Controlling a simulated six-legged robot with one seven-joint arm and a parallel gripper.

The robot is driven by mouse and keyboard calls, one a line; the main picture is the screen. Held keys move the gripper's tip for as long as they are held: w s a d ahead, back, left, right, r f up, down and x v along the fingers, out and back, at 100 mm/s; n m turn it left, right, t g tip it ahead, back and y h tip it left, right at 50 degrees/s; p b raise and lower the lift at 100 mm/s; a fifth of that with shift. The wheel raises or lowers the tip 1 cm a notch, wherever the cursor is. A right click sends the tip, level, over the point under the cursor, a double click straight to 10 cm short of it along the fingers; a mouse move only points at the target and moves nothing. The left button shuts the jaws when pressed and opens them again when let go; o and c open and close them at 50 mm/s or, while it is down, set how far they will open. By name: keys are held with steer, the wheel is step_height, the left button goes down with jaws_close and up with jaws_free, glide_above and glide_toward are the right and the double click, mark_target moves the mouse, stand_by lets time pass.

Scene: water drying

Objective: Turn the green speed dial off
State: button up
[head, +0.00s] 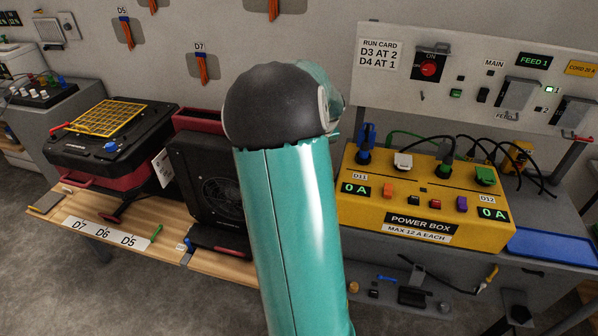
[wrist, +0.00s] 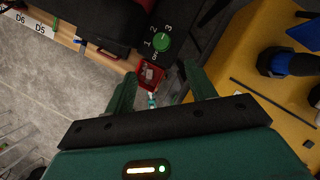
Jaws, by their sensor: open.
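The green speed dial (wrist: 161,43) shows in the wrist view on a dark panel, with white marks including 1, 2 and 3 around it. I cannot tell surely which mark its pointer faces. My gripper (wrist: 161,73) is open and empty, its two green fingers spread apart. The dial appears beyond the fingertips, near the middle of the gap, and no finger appears to touch it. In the head view my arm hides the dial and my gripper. The black fan unit (head: 200,180) stands left of my arm there.
The yellow power box (head: 360,205) stands right of my arm, with plugs and cables on top; its edge (wrist: 255,45) lies near my right finger. A small red box (wrist: 150,75) shows between the fingers. A black and red machine (head: 90,150) stands at the left.

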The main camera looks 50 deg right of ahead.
steer(key=x, duration=1.3)
steer(key=shift+d+f, duration=0.1)
steer(key=shift+d, duration=0.1)
steer(key=c, duration=1)
steer(key=shift+o, duration=0.2)
